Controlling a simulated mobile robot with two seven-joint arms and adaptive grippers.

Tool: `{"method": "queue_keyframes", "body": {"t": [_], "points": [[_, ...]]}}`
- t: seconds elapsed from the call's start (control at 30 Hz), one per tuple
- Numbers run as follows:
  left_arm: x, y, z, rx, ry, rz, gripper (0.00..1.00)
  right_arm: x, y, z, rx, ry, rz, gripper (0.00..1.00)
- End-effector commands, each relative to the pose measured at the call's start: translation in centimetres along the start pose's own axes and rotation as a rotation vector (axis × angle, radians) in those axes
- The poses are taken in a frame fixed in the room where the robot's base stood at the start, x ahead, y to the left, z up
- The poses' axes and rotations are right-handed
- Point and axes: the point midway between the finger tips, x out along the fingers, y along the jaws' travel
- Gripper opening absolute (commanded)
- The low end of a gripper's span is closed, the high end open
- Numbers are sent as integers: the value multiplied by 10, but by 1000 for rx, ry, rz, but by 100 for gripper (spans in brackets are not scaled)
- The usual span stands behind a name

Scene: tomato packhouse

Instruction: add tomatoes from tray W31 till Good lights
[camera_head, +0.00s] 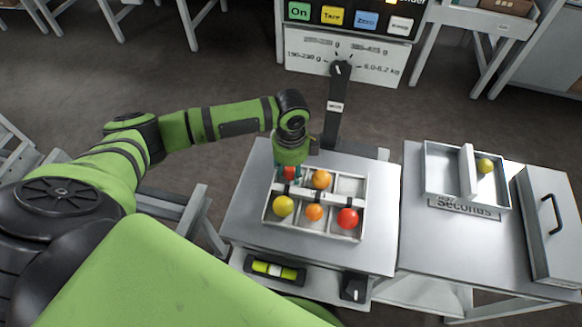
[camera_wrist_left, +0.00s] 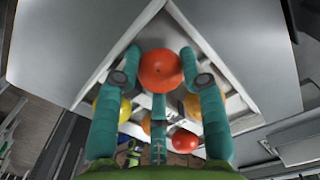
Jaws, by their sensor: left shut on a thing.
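My left gripper (camera_head: 289,172) is shut on a red tomato (camera_head: 289,174) at the back-left compartment of a white divided tray (camera_head: 335,199). The tray also holds a yellow tomato (camera_head: 283,206) front left, orange tomatoes back middle (camera_head: 321,179) and front middle (camera_head: 314,213), and a red tomato (camera_head: 347,218) front right. Its back-right compartment looks empty. No W31 label is readable. My right gripper is out of view.
The tray stands on a grey metal platform (camera_head: 240,220) with a spirit level (camera_head: 274,269) and dark post (camera_head: 335,115). The button panel (camera_head: 350,18) is cut off above. On the right bench, a tray marked Seconds (camera_head: 440,170) holds a yellow tomato (camera_head: 484,166), beside a handled lid (camera_head: 552,225).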

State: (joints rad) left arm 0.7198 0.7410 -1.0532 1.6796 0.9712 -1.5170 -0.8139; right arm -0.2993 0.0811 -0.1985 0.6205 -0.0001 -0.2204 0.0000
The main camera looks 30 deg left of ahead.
Motion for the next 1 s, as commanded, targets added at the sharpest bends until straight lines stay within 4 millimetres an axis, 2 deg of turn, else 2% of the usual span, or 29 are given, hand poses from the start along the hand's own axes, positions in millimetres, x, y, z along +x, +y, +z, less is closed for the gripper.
{"method": "queue_keyframes", "body": {"t": [0.4,0.43,0.5,0.73,0.77,0.8,1.0], "points": [[7,0,0,1,0,0,25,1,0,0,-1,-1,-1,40],[7,0,0,1,0,0,45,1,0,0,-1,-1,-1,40],[6,0,0,1,0,0,69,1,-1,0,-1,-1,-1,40],[6,0,0,1,0,0,69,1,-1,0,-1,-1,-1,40],[7,0,0,0,0,0,64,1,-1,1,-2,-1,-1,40],[6,0,0,0,0,0,55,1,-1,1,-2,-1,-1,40],[6,0,0,0,0,0,53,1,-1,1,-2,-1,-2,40]]}}
